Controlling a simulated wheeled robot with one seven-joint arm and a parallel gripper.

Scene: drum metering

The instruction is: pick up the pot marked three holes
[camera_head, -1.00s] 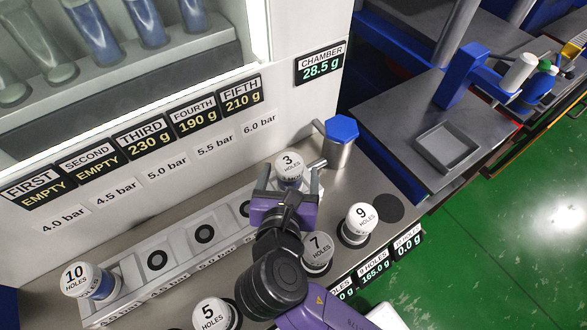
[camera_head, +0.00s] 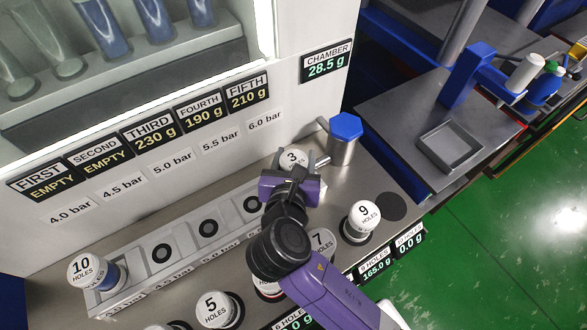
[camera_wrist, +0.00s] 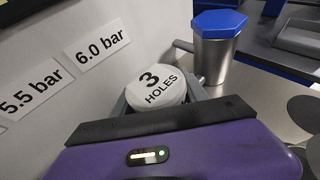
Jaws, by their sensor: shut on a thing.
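The pot marked "3 HOLES" (camera_head: 292,158) has a white round lid and is at the right end of the grey slotted rail, near the 6.0 bar label. In the wrist view the white lid (camera_wrist: 158,87) sits between the two fingers of my gripper (camera_wrist: 160,100). My purple gripper (camera_head: 292,172) is shut on this pot in the head view and hides most of its body. I cannot tell whether the pot's base touches the rail.
A steel post with a blue hexagonal cap (camera_head: 345,135) stands close right of the pot. Pots marked 9 (camera_head: 362,218), 7 (camera_head: 321,242), 5 (camera_head: 217,308) and 10 (camera_head: 90,270) stand around. The panel wall (camera_head: 210,150) is just behind. An empty dark round spot (camera_head: 391,207) lies at right.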

